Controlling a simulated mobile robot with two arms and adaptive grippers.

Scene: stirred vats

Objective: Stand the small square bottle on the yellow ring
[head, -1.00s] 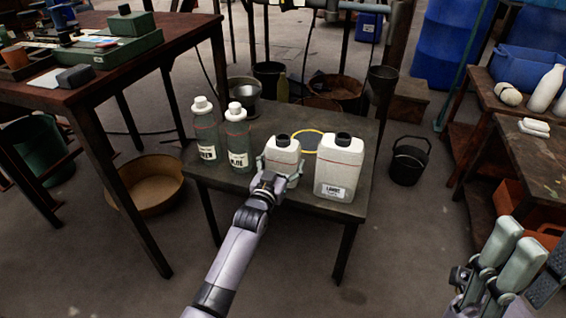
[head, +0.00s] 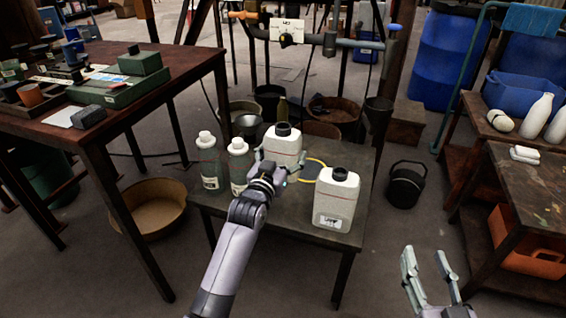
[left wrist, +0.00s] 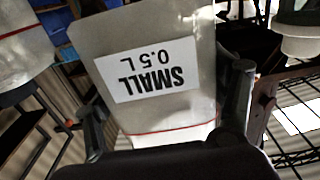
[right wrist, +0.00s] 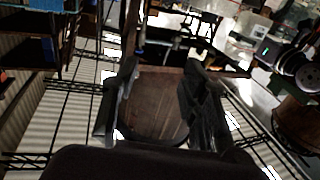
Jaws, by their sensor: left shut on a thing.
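The small square bottle (head: 284,147), pale with a black cap, is held upright by my left gripper (head: 279,170) and appears raised above the small dark table (head: 270,222). In the left wrist view its label reads "SMALL 0.5 L" upside down, and the bottle (left wrist: 150,35) is between the fingers. The yellow ring (head: 319,161) lies on the table behind and right of the held bottle, partly hidden by it and the gripper. My right gripper (head: 430,268) is open and empty at the lower right, away from the table.
A larger square bottle (head: 325,202) stands on the table, right of the held bottle and in front of the ring. Two round green-grey bottles (head: 207,165) (head: 238,165) with white caps stand at the left. A black bucket (head: 405,185) is on the floor at right.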

